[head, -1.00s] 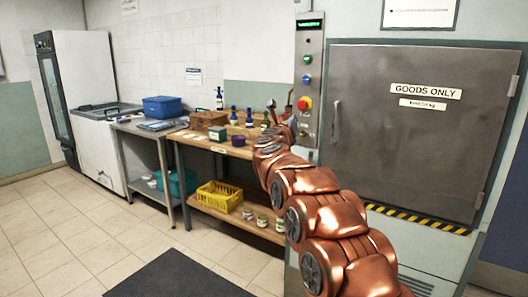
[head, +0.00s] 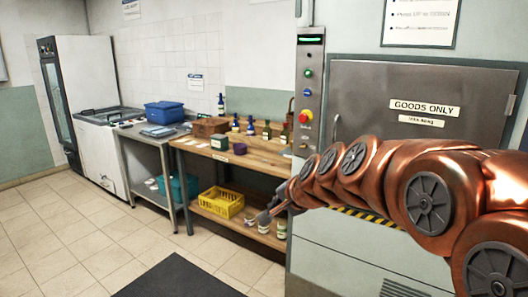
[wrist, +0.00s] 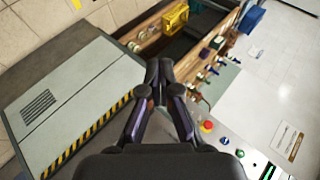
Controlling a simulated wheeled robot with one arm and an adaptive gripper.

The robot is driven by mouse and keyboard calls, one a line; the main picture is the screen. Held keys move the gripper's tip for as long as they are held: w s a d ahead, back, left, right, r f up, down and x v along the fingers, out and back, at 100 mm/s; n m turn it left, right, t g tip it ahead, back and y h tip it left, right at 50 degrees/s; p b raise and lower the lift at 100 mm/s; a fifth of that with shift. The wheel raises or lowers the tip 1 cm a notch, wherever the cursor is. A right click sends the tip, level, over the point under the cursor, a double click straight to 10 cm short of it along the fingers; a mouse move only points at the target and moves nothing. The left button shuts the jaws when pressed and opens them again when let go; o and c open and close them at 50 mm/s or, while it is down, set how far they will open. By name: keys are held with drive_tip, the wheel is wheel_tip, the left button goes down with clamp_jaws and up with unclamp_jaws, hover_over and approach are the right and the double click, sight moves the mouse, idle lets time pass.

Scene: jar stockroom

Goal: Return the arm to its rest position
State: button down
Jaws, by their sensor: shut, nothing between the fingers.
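My arm reaches in from the right of the head view, a chain of copper-coloured links. My gripper (head: 262,217) is at its far end, low in front of the wooden table's lower shelf. In the wrist view my gripper (wrist: 160,72) points away from the camera, with its dark fingers meeting at the tips. It is shut and holds nothing.
A goods lift door (head: 420,105) and its button panel (head: 308,90) stand close beside my arm. The wooden table (head: 262,158) bears bottles and boxes. A yellow crate (head: 221,202) and jars sit on its lower shelf. The floor (head: 70,235) at left is clear.

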drive_tip(key=s+d+f+n+g+h+p, duration=0.1)
drive_tip(key=s+d+f+n+g, duration=0.2)
drive_tip(key=s, duration=1)
drive_tip(key=s+d+f+n+g+h+p, duration=0.1)
drive_tip(key=s+d+f+g, duration=0.3)
drive_tip(key=s, duration=0.9)
drive_tip(key=s+d+f+n+g+h+p, duration=0.1)
drive_tip(key=s+d+f+n+g+h, duration=0.1)
drive_tip(key=s+d, duration=0.6)
drive_tip(key=s+f+n+g, duration=0.1)
drive_tip(key=s+f+n, duration=0.1)
drive_tip(key=s, duration=0.4)
drive_tip(key=shift+f+n+g+h, duration=0.3)
drive_tip(key=shift+h, duration=0.1)
drive_tip(key=c, duration=1.9)
unclamp_jaws()
